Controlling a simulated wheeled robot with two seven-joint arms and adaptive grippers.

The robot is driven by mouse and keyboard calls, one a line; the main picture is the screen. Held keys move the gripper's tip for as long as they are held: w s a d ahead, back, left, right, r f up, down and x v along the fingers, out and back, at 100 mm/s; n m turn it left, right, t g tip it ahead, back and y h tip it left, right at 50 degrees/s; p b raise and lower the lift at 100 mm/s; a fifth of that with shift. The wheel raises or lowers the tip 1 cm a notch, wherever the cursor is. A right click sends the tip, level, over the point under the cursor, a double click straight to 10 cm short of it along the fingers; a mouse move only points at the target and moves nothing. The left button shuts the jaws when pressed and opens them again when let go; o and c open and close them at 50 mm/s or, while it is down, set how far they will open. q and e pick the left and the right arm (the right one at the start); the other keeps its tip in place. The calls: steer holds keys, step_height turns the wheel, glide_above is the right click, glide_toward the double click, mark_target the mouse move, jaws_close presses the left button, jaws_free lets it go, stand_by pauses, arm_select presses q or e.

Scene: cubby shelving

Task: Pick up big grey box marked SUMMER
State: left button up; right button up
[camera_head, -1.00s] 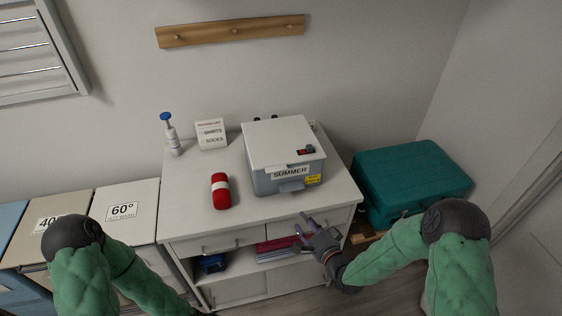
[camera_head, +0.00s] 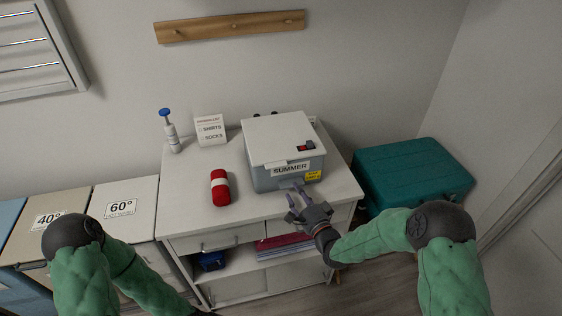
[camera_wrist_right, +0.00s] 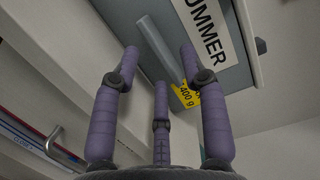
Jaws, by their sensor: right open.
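The big grey box (camera_head: 284,155) marked SUMMER stands upright on top of the white cabinet, with a pale lid, a front label and a yellow tag. In the right wrist view its grey front (camera_wrist_right: 155,25), SUMMER label and a protruding grey handle (camera_wrist_right: 158,50) show close up. My right gripper (camera_head: 294,195) is open and empty, just in front of the box's lower front edge. Its purple fingers (camera_wrist_right: 160,75) point toward the handle in the wrist view; I cannot tell if they touch it. My left gripper is not in view; only my left arm shows.
The white cabinet (camera_head: 240,212) has drawers and an open shelf with folded cloth (camera_head: 285,245). A teal suitcase (camera_head: 410,175) is at the right.

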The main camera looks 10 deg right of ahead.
mark_target(292, 186)
steer(key=shift+b+x, duration=0.35)
steer(key=shift+x, duration=1.35)
steer(key=shift+a+f, duration=0.1)
jaws_close()
